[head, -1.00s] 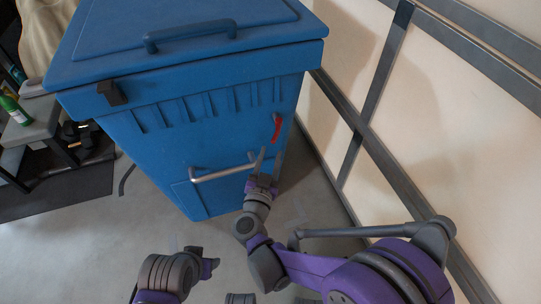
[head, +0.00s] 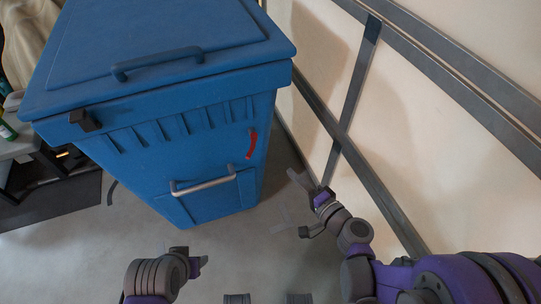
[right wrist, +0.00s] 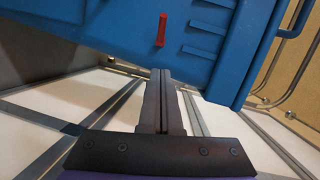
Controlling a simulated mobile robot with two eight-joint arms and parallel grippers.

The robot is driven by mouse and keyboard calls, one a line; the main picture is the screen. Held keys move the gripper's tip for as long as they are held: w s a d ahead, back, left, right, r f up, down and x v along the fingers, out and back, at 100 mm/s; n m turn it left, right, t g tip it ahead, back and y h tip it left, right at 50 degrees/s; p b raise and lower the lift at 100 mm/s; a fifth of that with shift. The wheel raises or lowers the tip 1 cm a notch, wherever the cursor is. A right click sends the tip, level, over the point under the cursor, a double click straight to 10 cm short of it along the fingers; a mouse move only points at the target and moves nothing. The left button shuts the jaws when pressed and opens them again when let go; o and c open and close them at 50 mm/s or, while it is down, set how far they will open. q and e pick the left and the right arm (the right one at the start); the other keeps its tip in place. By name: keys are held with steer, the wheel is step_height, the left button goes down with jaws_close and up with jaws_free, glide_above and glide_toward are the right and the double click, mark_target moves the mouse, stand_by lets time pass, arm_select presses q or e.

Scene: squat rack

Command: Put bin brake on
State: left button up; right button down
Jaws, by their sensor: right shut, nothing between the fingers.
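The blue bin (head: 190,120) stands upright on the floor with its lid down. A red lever (head: 252,144) is on its front face near the right edge, above and right of a silver bar handle (head: 204,185). My right gripper (head: 296,177) is shut and empty, to the right of the bin, apart from it. In the right wrist view the shut fingers (right wrist: 160,74) point toward the bin's face, with the red lever (right wrist: 161,30) beyond their tips and not touched. My left gripper (head: 198,262) is low in front of the bin; its fingers are too unclear to judge.
A pale wall (head: 420,130) with dark metal rails (head: 352,85) runs along the right. A dark mat (head: 55,205) and a bench with a green bottle (head: 6,130) are at the left. Grey floor (head: 240,245) is clear in front of the bin.

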glide_toward(251, 148)
steer(key=w+d, duration=0.2)
steer(key=w, duration=0.2)
arm_select(q)
steer(key=shift+f+b, duration=0.75)
steer(key=shift+f, duration=0.2)
arm_select(e)
steer(key=shift+w+a+f, duration=0.2)
steer(key=shift+a+f, duration=0.05)
steer(key=shift+a, duration=0.45)
steer(key=shift+w+a+f, duration=0.2)
steer(key=shift+a+f, duration=0.05)
steer(key=shift+a, duration=0.45)
steer(key=shift+w+a+f, duration=0.15)
steer(key=shift+a+f, duration=0.15)
steer(key=shift+a, duration=0.4)
arm_select(q)
steer(key=shift+w+a, duration=0.15)
